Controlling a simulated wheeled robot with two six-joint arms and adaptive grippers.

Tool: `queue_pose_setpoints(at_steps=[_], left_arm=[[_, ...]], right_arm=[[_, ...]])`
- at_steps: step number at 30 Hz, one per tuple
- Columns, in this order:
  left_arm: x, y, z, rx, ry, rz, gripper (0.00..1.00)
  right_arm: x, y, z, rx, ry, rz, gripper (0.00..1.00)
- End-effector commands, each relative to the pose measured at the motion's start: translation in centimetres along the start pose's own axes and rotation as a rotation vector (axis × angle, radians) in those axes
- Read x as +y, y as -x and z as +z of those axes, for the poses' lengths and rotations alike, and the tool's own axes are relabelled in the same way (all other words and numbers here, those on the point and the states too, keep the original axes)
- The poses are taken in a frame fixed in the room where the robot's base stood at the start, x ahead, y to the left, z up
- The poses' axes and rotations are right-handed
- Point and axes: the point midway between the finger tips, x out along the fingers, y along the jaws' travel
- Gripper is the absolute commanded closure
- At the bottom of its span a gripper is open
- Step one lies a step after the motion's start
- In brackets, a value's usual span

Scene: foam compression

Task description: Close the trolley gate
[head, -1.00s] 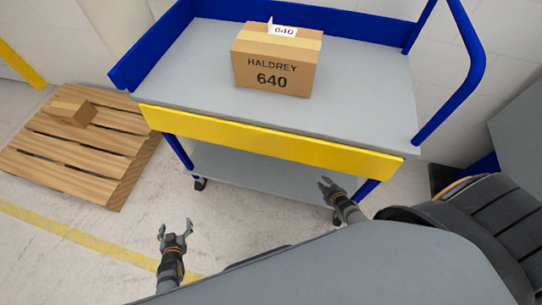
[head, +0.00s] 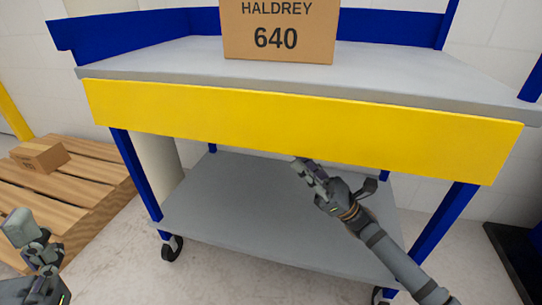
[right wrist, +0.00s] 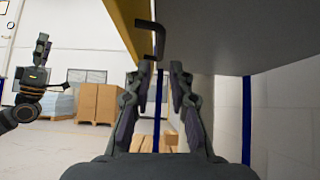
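The yellow trolley gate (head: 300,125) hangs down along the front edge of the trolley's grey top deck (head: 420,85). My right gripper (head: 336,178) is at the gate's lower edge in the head view, with the lower shelf behind it. In the right wrist view it (right wrist: 161,70) is open with nothing between its fingers. The gate's yellow face (right wrist: 125,22) shows there at upper left, and a dark hooked bracket (right wrist: 158,35) is just ahead of the fingertips. Whether the gripper touches the gate, I cannot tell. My left gripper (head: 32,240) is open and empty at the lower left.
A cardboard box (head: 278,35) marked HALDREY 640 stands on the top deck. Blue rails (head: 100,45) border the deck, and the lower shelf (head: 270,215) is empty. A wooden pallet (head: 85,180) with a small box (head: 40,158) is at left.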

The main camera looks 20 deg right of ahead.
Motion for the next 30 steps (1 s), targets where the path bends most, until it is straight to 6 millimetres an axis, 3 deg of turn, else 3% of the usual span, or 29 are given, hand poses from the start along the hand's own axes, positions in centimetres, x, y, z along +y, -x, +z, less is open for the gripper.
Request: queue_pose_setpoints(at_steps=[7, 12, 19, 30], left_arm=[[0.0, 0.0, 0.0, 0.001, -0.001, 0.0, 0.21], [0.3, 1.5, 0.2, -0.003, -0.004, 0.005, 0.21], [0.5, 1.8, 0.3, -0.006, -0.007, 0.01, 0.21], [0.5, 1.8, 0.3, -0.006, -0.007, 0.01, 0.21]], right_arm=[[0.1, -1.7, 0.2, -0.005, 0.004, 0.004, 0.79], [0.1, -5.1, 0.0, -0.008, 0.005, 0.003, 0.79], [0.0, -9.3, 0.2, -0.006, 0.002, 0.0, 0.79], [-0.1, -10.6, 0.1, 0.0, 0.0, -0.003, 0.79]])
